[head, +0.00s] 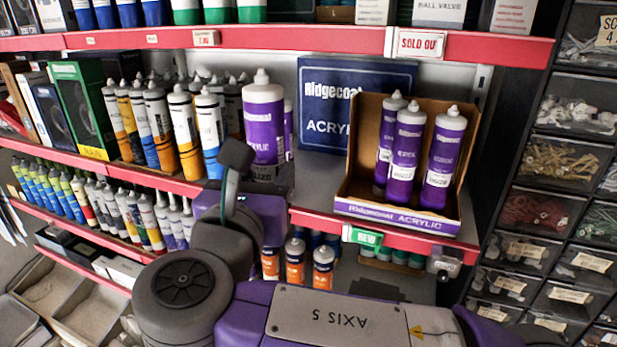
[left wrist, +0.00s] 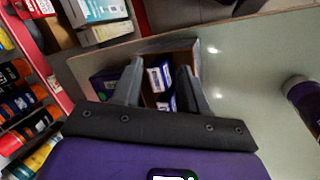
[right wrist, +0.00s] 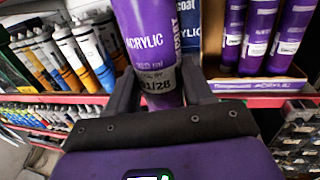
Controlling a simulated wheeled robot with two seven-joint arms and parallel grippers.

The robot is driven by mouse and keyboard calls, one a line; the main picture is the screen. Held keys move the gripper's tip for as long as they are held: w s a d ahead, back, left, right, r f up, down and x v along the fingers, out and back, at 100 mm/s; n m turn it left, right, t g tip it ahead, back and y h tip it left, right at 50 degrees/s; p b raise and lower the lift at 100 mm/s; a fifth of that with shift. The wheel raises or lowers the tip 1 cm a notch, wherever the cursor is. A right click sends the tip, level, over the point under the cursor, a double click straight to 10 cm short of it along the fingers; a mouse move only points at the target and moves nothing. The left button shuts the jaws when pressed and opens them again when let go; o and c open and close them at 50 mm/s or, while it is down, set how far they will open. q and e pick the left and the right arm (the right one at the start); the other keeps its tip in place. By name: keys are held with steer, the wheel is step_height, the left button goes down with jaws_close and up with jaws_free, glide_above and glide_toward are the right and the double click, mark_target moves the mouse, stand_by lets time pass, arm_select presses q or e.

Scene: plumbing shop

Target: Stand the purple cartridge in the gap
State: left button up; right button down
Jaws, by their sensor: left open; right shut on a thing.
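The purple cartridge (head: 263,125) is upright, with its white nozzle up, in front of the shelf in the head view. My right gripper (head: 270,176) is shut on its lower part; the right wrist view shows the cartridge (right wrist: 150,40) between the two fingers. To its right, an open cardboard display carton (head: 400,212) holds three purple cartridges (head: 443,158), with bare room at its left side. The cartridge and carton are apart. My left gripper (left wrist: 160,70) is open and empty in the left wrist view, with a carton holding purple items beyond its fingers.
A blue Ridgecoat sign (head: 330,105) stands behind, left of the carton. Blue, yellow and white tubes (head: 185,130) crowd the shelf at left. The red shelf edge (head: 320,222) runs below the carton, and another rail (head: 300,40) crosses above. Parts drawers (head: 560,160) stand at right.

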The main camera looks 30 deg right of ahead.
steer(key=s+d+p+x, duration=0.2)
steer(key=d+x, duration=0.1)
steer(key=x, duration=1.5)
step_height(320, 180, down, 7)
steer(key=b, duration=0.1)
steer(key=shift+s, duration=0.25)
steer(key=shift+a, duration=0.15)
steer(key=shift+f+b, duration=0.15)
steer(key=shift+b, duration=0.25)
steer(key=c, duration=0.7)
jaws_free()
